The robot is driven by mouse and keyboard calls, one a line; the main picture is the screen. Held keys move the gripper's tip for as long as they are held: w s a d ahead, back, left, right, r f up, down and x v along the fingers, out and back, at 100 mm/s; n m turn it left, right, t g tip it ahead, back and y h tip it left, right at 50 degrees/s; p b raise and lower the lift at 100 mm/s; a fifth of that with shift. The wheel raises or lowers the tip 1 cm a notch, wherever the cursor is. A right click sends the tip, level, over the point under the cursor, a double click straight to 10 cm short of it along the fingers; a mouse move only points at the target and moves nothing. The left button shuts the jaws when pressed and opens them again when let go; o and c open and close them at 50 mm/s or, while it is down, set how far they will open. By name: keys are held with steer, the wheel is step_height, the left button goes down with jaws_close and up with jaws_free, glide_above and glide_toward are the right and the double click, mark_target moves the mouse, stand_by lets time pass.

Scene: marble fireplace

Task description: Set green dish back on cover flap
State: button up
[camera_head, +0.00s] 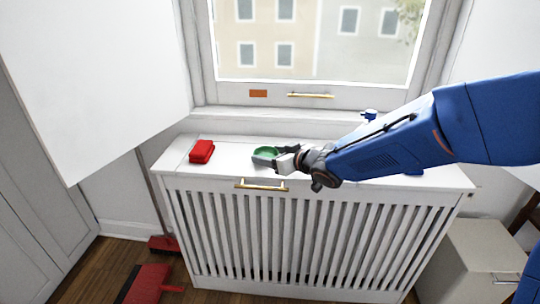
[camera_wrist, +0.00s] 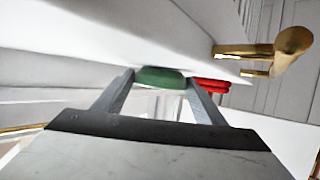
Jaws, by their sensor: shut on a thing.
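The green dish (camera_head: 265,153) is a small round bowl over the white top of the radiator cover, left of its middle. My gripper (camera_head: 272,158) reaches in from the right and is shut on the dish. In the wrist view, the dish (camera_wrist: 160,78) sits between the two grey fingertips of my gripper (camera_wrist: 160,84). The cover flap (camera_head: 225,169) is the white top panel with a brass handle (camera_head: 262,185) at its front edge. The dish is at or just above this surface; I cannot tell if it touches. My fingers hide part of its rim.
A red box-like item (camera_head: 202,151) lies on the cover to the left of the dish, and it shows behind the right finger in the wrist view (camera_wrist: 212,85). A window with a brass handle (camera_head: 311,95) stands behind. A blue item (camera_head: 370,115) is partly hidden behind my arm.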

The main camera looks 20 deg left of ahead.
steer(key=o, duration=1.1)
steer(key=shift+f, duration=0.1)
steer(key=shift+o, duration=0.2)
steer(key=shift+d+r, duration=0.15)
steer(key=shift+r, duration=0.05)
steer(key=v, duration=1.1)
steer(key=shift+s+d+r, duration=0.1)
steer(key=shift+s+d, duration=0.15)
